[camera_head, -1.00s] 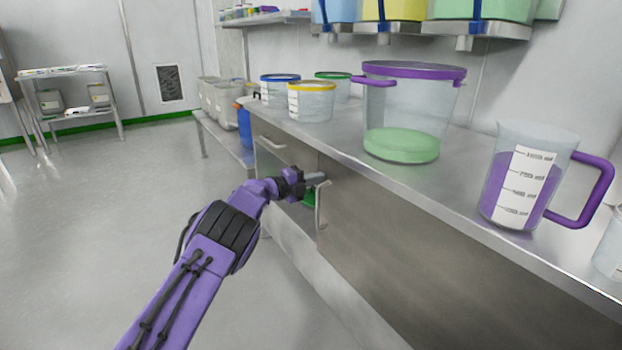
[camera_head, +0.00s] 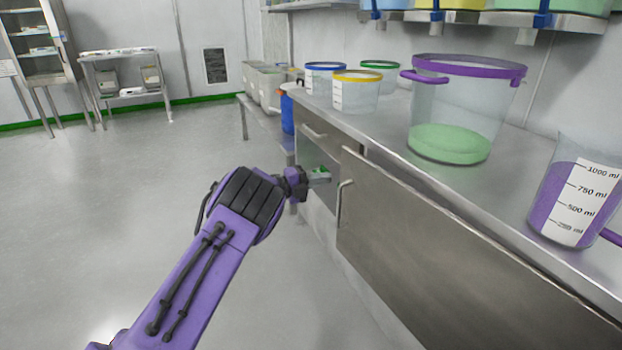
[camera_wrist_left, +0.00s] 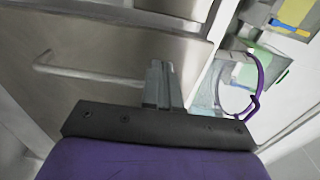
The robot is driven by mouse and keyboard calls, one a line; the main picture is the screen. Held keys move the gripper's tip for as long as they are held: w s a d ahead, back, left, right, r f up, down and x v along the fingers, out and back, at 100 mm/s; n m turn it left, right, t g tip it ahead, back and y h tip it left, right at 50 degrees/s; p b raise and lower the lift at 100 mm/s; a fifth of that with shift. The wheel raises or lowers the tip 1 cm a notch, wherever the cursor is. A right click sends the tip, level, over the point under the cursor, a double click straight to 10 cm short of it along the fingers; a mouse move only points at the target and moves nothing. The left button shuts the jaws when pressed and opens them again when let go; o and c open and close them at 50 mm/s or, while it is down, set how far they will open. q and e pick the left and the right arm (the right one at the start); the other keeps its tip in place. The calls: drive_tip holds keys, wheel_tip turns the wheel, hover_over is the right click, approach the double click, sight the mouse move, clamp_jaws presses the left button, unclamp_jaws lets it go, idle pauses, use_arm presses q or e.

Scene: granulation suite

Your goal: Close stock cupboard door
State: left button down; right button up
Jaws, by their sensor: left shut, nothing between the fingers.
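The stock cupboard door (camera_head: 450,245) is a grey metal panel under the counter, with a bar handle (camera_head: 342,203) near its left edge. It stands ajar, and an opening (camera_head: 322,160) with green and white items inside shows to its left. My left gripper (camera_head: 298,184) is in front of that opening, left of the handle and apart from it; its fingertips are hard to see there. In the left wrist view the fingers (camera_wrist_left: 162,84) are together and empty, with a bar handle (camera_wrist_left: 85,75) on a metal front to their left. My right gripper is not in view.
A drawer front (camera_head: 330,138) sits above the opening. A blue container (camera_head: 287,112) stands beyond. The floor to the left is clear.

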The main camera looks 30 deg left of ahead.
use_arm(q)
drive_tip(key=v, duration=0.2)
drive_tip(key=n+y+p, duration=0.1)
drive_tip(key=y+p, duration=0.1)
approach(346, 187)
drive_tip(key=shift+t, duration=0.4)
drive_tip(key=x, duration=0.1)
drive_tip(key=b+x, duration=0.1)
drive_tip(key=x, duration=0.3)
drive_tip(key=shift+w+d+f, duration=0.15)
drive_tip(key=shift+d+f, duration=0.05)
drive_tip(key=shift+f, duration=0.1)
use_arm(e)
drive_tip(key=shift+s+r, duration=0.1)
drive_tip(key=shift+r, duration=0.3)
